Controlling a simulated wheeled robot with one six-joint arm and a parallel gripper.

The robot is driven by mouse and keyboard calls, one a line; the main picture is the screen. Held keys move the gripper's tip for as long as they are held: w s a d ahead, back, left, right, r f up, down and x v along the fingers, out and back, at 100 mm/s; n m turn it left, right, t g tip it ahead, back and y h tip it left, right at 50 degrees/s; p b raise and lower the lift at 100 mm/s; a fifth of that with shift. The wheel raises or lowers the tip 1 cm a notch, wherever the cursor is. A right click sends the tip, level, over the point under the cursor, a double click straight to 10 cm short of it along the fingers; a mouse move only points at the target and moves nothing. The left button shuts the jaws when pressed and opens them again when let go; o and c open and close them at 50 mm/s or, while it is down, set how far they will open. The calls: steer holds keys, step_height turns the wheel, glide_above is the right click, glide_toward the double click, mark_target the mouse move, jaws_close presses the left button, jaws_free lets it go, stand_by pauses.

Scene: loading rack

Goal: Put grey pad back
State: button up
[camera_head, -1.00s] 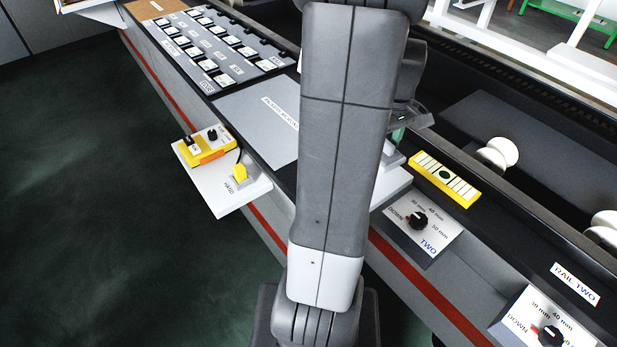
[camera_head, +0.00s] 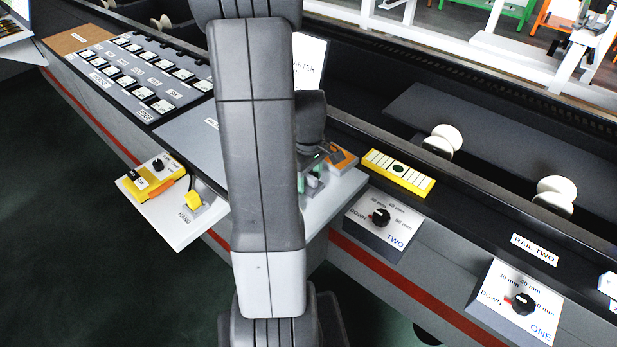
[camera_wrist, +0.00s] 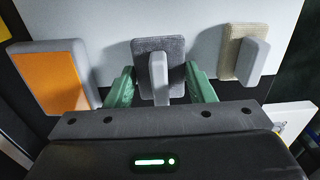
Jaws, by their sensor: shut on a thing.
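The grey pad (camera_wrist: 174,48) is a dark fabric-faced block with a pale grey handle (camera_wrist: 158,78). In the wrist view it sits between the green fingers of my gripper (camera_wrist: 160,88), which is shut on it. An orange-faced pad (camera_wrist: 48,82) is to its left and a beige pad (camera_wrist: 232,55) to its right, both apart from it. A pale shelf (camera_wrist: 110,25) lies behind the pads. In the head view my gripper (camera_head: 312,178) is over the white shelf (camera_head: 345,192), near the orange pad (camera_head: 343,158). I cannot tell whether the grey pad touches the shelf.
A tray with a yellow control box (camera_head: 152,180) sticks out at left. White rollers (camera_head: 441,141) stand in the rack. My arm hides part of the bench.

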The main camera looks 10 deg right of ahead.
mark_target(309, 176)
steer(key=shift+f, duration=0.15)
steer(key=shift+f, duration=0.15)
steer(key=o, duration=0.9)
steer(key=shift+o, duration=0.2)
step_height(309, 176, up, 12)
steer(key=shift+r, duration=0.25)
